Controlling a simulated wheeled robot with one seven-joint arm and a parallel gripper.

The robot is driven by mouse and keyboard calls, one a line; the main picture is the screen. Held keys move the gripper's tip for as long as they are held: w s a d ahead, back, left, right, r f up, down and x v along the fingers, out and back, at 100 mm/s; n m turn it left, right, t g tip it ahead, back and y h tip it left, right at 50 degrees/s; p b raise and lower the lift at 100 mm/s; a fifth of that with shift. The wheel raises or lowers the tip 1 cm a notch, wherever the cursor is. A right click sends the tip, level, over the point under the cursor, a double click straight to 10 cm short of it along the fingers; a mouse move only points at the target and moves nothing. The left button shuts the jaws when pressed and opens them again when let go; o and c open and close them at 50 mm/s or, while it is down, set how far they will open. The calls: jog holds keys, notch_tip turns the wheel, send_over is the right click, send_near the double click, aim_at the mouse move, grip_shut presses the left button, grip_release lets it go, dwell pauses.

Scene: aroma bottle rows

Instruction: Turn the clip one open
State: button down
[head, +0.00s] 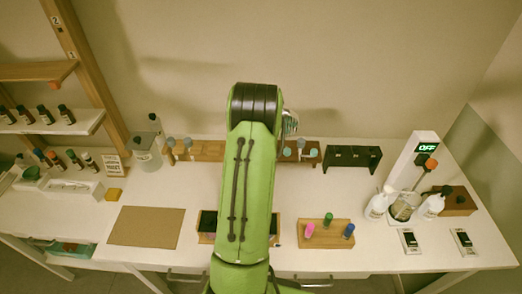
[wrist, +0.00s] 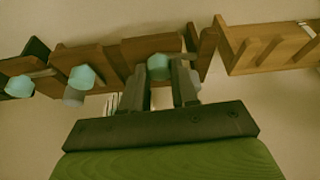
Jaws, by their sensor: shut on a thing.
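In the wrist view my gripper (wrist: 159,88) has its two dark fingers closed around a teal-tipped piece (wrist: 160,67) at a wooden rack (wrist: 150,46). The piece sits against the rack front, and its lower part is hidden between the fingers. Two more teal-tipped pieces, a middle one (wrist: 82,77) and a left one (wrist: 19,86), sit along the same rack, apart from the fingers. I cannot tell which part is clip one, or whether it is open.
In the head view, a black rack (head: 352,158) stands right of the wooden racks. A white tower (head: 412,160) with an OFF display, a beaker (head: 401,211) and white bottles stand at right. A wooden block with coloured caps (head: 325,233) is in front. A brown mat (head: 146,227) lies left.

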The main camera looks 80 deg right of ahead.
jog(key=m+b, duration=0.1)
jog(key=m+g+b, duration=0.1)
jog(key=m, duration=0.1)
jog(key=shift+w+f+m, duration=0.1)
jog(key=shift+w+m, duration=0.1)
jog(key=shift+m, duration=0.1)
jog(key=m+g+b, duration=0.1)
jog(key=m+g, duration=0.1)
jog(key=m, duration=0.2)
jog(key=shift+w+m+b, duration=0.1)
jog(key=shift+m+b, duration=0.2)
jog(key=shift+b, duration=0.1)
jog(key=m+g, duration=0.1)
jog(key=m, duration=0.2)
jog(key=shift+w+d+m+y, duration=0.1)
jog(key=shift+m+y, duration=0.2)
jog(key=shift+y, duration=0.1)
jog(key=shift+m+g+y, duration=0.6)
jog(key=shift+m, duration=1.2)
jog(key=c, duration=0.9)
grip_release()
jog(key=shift+o, duration=0.2)
jog(key=p+v, duration=0.3)
jog(key=v, duration=1.3)
jog(key=shift+d, duration=0.2)
